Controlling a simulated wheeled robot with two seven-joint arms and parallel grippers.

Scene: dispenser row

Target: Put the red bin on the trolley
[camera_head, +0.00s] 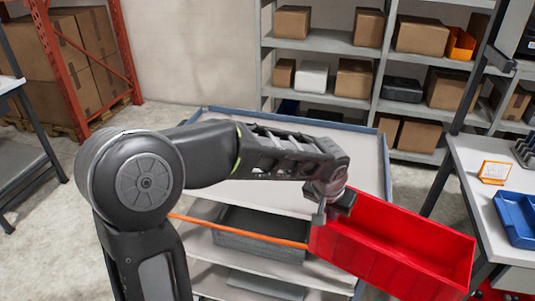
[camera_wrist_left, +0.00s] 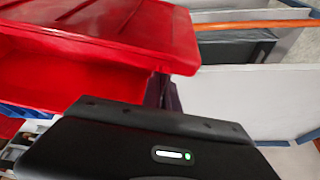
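The red bin (camera_head: 395,249) is an open box, held out at the right front of the trolley, partly overlapping its edge in the head view. My left gripper (camera_head: 335,205) is at the bin's left end and appears shut on its wall; the fingertips are mostly hidden. In the left wrist view the bin (camera_wrist_left: 100,35) fills the upper left, against the dark fingers (camera_wrist_left: 163,93). The trolley (camera_head: 370,165) has a bare, blue-edged grey top and lower shelves. My left arm crosses above it. My right gripper is not in view.
A grey crate (camera_head: 259,234) sits on a lower trolley shelf behind an orange bar (camera_head: 240,234). A workbench (camera_head: 478,165) at right holds a blue bin (camera_head: 517,217). Shelving with cardboard boxes (camera_head: 422,35) stands behind. The trolley top has free room.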

